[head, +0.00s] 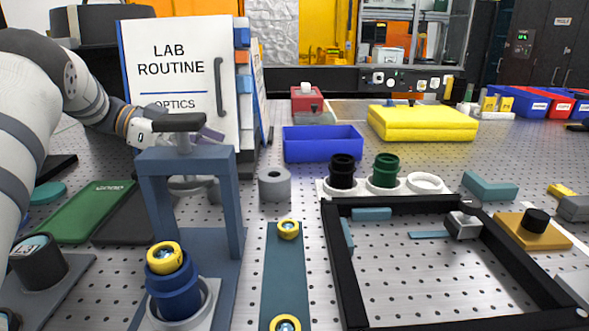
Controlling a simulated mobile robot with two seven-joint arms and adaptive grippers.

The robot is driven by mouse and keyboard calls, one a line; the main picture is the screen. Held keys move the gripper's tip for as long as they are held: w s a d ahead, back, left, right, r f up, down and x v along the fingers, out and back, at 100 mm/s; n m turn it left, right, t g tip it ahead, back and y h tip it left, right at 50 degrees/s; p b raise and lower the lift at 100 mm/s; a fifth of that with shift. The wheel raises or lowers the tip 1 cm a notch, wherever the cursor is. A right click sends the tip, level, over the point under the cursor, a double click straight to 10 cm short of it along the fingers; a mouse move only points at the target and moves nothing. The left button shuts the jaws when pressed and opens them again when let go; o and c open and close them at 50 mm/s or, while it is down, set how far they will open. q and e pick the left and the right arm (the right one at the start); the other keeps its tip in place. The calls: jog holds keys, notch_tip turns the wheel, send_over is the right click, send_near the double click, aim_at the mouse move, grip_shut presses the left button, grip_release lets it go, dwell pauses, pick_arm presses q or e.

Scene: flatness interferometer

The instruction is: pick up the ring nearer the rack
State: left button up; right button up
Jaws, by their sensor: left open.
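Two yellow-rimmed rings with pale blue centres lie on a teal strip: the far ring (288,229) and the near ring (285,325), which is cut by the bottom edge. A white rack (330,188) holds a black cylinder (342,171), a green cylinder (385,170) and a white ring-shaped seat; the far ring is closer to it. Another yellow ring (164,257) sits on a blue stepped cylinder. My left gripper (207,134) is open, behind the blue press frame and in front of the white sign, well away from the rings; its fingertips are partly hidden. My right gripper is out of view.
The blue press frame (155,190) with a dark T-handle stands between my left arm and the strip. A grey ring-shaped block (275,185) stands beyond the strip. A black square frame (336,260) lies right. A blue bin (322,143) stands behind.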

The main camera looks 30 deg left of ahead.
pick_arm(q)
send_near(290, 181)
jog(key=x, duration=0.4)
jog(key=shift+w+f, duration=0.3)
jog(key=shift+w, duration=0.05)
jog(key=c, duration=1)
